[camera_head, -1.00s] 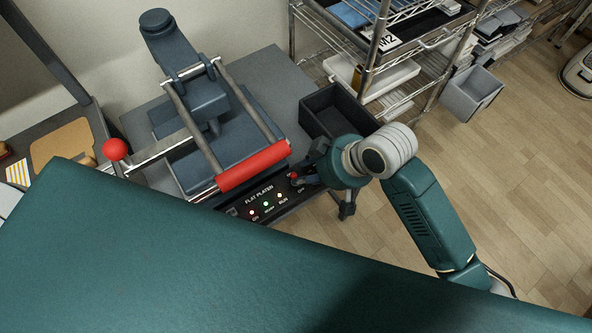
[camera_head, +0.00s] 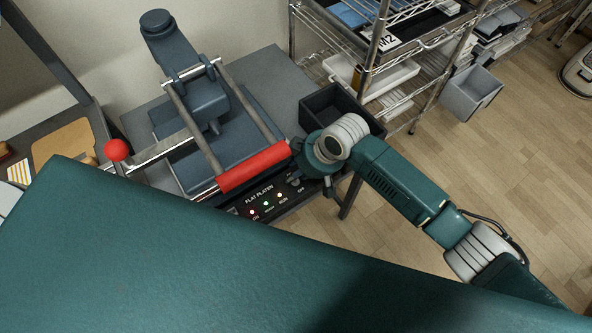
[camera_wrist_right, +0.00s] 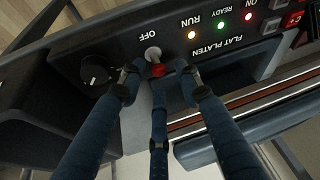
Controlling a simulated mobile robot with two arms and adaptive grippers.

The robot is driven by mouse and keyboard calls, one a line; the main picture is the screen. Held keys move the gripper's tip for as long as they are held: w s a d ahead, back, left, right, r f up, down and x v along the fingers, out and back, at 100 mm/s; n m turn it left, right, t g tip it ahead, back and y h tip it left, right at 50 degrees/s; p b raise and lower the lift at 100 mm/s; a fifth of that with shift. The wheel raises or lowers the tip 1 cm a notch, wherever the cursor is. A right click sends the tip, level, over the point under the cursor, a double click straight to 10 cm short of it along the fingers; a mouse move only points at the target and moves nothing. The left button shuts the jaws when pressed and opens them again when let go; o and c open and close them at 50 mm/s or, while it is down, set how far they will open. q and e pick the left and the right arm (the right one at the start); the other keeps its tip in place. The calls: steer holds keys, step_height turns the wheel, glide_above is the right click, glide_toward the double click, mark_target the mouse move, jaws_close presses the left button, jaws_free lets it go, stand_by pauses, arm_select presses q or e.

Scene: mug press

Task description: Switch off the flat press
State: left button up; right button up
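The flat press (camera_head: 205,110) stands on a grey table, with a red bar handle (camera_head: 253,166) across its front. Its dark front panel (camera_head: 240,207) reads FLAT PLATEN. In the right wrist view, the toggle switch (camera_wrist_right: 153,54) has a metal stem and red tip beside the OFF label. The ON light (camera_wrist_right: 248,17) glows red, the READY light (camera_wrist_right: 221,25) green and the RUN light (camera_wrist_right: 191,35) pale orange. My right gripper (camera_wrist_right: 156,76) is open, its fingers spread on either side of the switch. Whether they touch it is unclear. My left gripper is not in view.
A black knob (camera_wrist_right: 96,72) sits beside the switch. A black open bin (camera_head: 333,108) stands at the table's right, near my right wrist. A wire shelf (camera_head: 420,60) is behind it. A red ball lever (camera_head: 116,150) sticks out left of the press.

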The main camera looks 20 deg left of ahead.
steer(key=shift+a+f, duration=0.25)
steer(key=shift+f, duration=0.35)
